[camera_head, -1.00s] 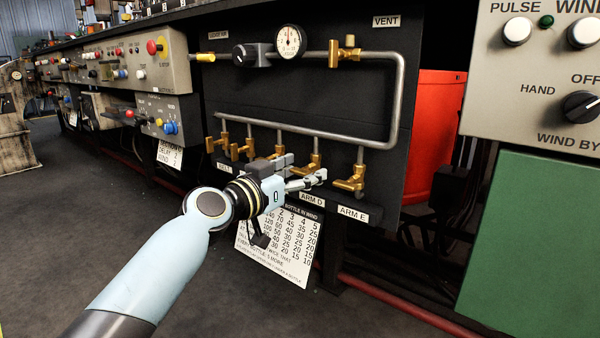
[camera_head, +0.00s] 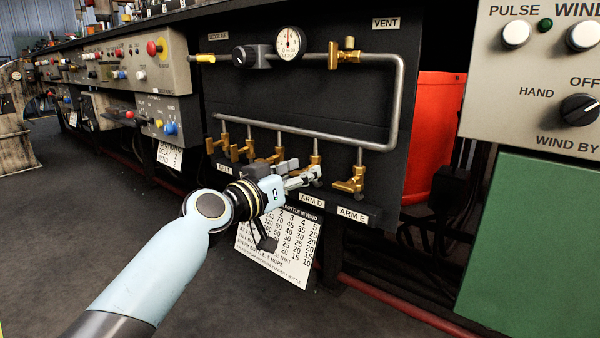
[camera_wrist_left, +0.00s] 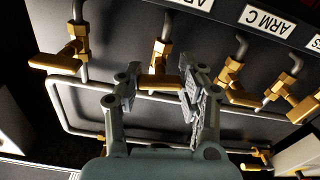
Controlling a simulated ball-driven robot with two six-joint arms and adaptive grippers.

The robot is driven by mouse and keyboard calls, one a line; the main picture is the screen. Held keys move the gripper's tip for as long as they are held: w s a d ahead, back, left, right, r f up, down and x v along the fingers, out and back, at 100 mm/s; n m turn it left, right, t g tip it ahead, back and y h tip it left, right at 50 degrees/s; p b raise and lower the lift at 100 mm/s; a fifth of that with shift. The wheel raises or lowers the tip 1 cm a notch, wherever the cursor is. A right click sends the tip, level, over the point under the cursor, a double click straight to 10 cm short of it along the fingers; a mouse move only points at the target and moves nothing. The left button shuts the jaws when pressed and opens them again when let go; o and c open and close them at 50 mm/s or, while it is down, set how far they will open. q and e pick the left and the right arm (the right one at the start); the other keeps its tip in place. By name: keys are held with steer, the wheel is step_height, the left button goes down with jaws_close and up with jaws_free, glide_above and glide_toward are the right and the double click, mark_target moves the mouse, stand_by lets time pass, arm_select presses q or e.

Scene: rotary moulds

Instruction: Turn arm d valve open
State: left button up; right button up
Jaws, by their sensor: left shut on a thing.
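The arm D valve (camera_head: 315,160) is a brass valve on a short pipe above the ARM D label (camera_head: 311,201), second from the right in the head view. In the left wrist view, which is upside down, its brass lever (camera_wrist_left: 163,82) lies crosswise between my fingers. My left gripper (camera_head: 310,177) is at this valve, its fingers partly hiding the lever in the head view. In the left wrist view the left gripper (camera_wrist_left: 160,90) has its two fingers on either side of the lever, shut on it. My right gripper is not in view.
The arm E valve (camera_head: 352,180) is close on the right, and the arm C valve (camera_wrist_left: 232,75) is close on the other side. A grey pipe (camera_head: 300,130) runs above the valves. A pressure gauge (camera_head: 289,42) sits higher. A numbers sheet (camera_head: 275,255) hangs below.

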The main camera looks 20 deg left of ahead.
arm_select(q)
steer(key=shift+n, duration=0.9)
steer(key=n+p, duration=0.1)
steer(key=n, duration=0.2)
steer(key=shift+n, duration=0.4)
steer(key=n+p, duration=0.1)
steer(key=n, duration=0.2)
steer(key=shift+n, duration=0.3)
steer(key=n+p, duration=0.1)
steer(key=n, duration=0.3)
steer(key=shift+n+p, duration=0.4)
steer(key=shift+n, duration=1.3)
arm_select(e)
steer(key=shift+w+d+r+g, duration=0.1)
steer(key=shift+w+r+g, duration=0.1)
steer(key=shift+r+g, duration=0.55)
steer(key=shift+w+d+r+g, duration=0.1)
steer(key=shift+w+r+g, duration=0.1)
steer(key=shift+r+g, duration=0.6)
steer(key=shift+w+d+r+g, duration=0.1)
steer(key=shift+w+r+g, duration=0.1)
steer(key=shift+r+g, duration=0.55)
arm_select(q)
steer(key=shift+a+f, duration=0.1)
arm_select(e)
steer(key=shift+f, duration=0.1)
arm_select(q)
steer(key=shift+c, duration=0.2)
